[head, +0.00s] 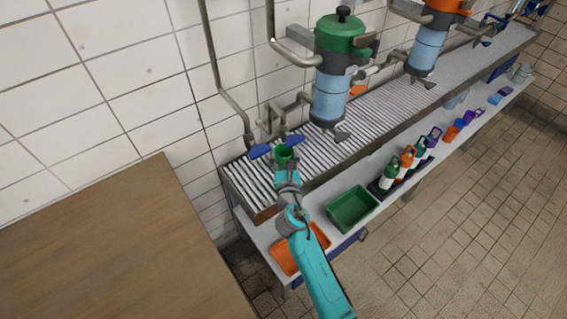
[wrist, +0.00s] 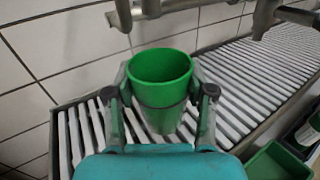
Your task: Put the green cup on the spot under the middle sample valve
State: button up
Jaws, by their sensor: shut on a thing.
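The green cup (head: 284,153) is held upright in my gripper (head: 286,170), over the near left end of the slatted rack (head: 247,186). In the wrist view the cup (wrist: 160,85) is open at the top and looks empty, with a finger of my gripper (wrist: 162,92) on each side. The cup's base is partly hidden, so I cannot tell whether it touches the slats. Pipework with blue handles (head: 262,151) is at the wall just behind the cup. I cannot tell which fitting is the middle sample valve, and no marked spot is clear.
A blue filter housing with a green top (head: 342,45) hangs right of the cup; another with an orange top (head: 428,45) is beyond. A green bin (head: 352,209), an orange bin (head: 283,260) and bottles (head: 389,174) stand on the lower shelf. A wooden surface (head: 110,245) is left.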

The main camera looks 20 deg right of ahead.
aim_at(284, 168)
jog(key=shift+f, duration=1.7)
jog(key=shift+w+a+f, duration=0.1)
jog(key=shift+w+f, duration=0.05)
jog(key=shift+f, duration=0.15)
jog(key=shift+f, duration=0.1)
jog(key=o, duration=1.1)
jog(key=v, duration=1.2)
